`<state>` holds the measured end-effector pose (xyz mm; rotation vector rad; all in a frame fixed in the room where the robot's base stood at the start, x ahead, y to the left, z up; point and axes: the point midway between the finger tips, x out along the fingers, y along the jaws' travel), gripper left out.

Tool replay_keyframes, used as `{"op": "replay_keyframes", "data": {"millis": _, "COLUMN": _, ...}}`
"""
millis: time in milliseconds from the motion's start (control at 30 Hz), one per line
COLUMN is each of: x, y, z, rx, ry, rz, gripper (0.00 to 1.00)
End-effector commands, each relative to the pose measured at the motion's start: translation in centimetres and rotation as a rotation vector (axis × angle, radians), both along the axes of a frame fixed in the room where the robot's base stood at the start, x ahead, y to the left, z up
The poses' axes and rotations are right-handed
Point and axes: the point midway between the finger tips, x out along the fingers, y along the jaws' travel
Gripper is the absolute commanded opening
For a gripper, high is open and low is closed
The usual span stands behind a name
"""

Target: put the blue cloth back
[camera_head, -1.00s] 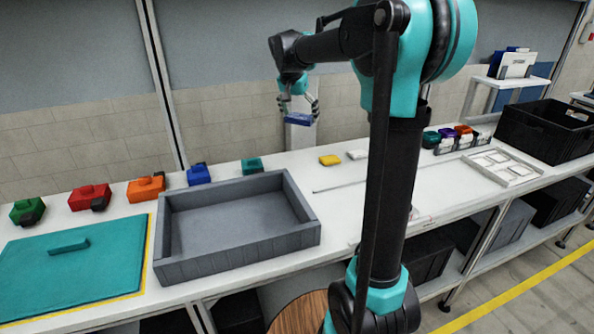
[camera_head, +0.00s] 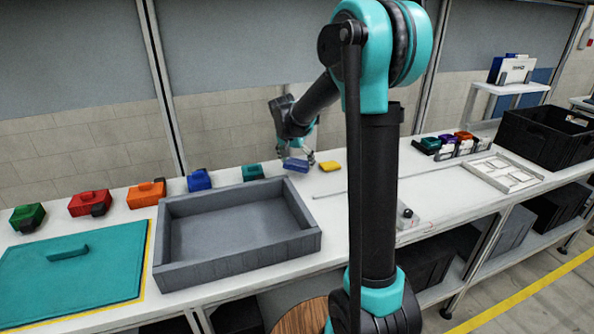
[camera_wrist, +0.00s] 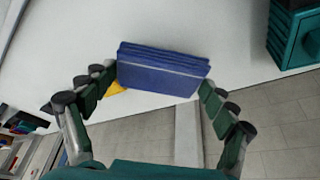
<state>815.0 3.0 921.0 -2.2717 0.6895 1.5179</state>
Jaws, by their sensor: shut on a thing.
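The blue cloth (camera_head: 295,165) is a folded, flat, layered pad. My gripper (camera_head: 298,159) is shut on it, with the fingers at its two ends in the wrist view (camera_wrist: 162,72). It is low at the table's back edge, between the teal block and the yellow cloth; I cannot tell whether it touches the table.
A teal block (camera_head: 253,172) stands close to the left. A large grey tray (camera_head: 240,256) is in front. Green, red, orange and blue boxes line the back left, beside a teal lid (camera_head: 70,270). A black crate (camera_head: 545,135) and a white rack (camera_head: 500,168) stand at right.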

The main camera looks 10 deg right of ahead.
Motion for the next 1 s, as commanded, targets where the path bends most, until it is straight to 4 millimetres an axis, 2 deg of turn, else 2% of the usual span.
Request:
{"op": "replay_keyframes", "data": {"millis": 300, "x": 0.0, "y": 0.0, "z": -3.5, "rx": 0.000, "ry": 0.000, "rz": 0.000, "gripper": 0.54}}
{"op": "replay_keyframes", "data": {"millis": 667, "x": 0.0, "y": 0.0, "z": -3.9, "rx": 0.000, "ry": 0.000, "rz": 0.000, "gripper": 0.54}}
{"op": "replay_keyframes", "data": {"millis": 700, "x": 0.0, "y": 0.0, "z": -3.9, "rx": 0.000, "ry": 0.000, "rz": 0.000, "gripper": 0.90}}
{"op": "replay_keyframes", "data": {"millis": 800, "x": 0.0, "y": 0.0, "z": -3.9, "rx": 0.000, "ry": 0.000, "rz": 0.000, "gripper": 1.00}}
{"op": "replay_keyframes", "data": {"millis": 1000, "x": 0.0, "y": 0.0, "z": -3.8, "rx": 0.000, "ry": 0.000, "rz": 0.000, "gripper": 1.00}}
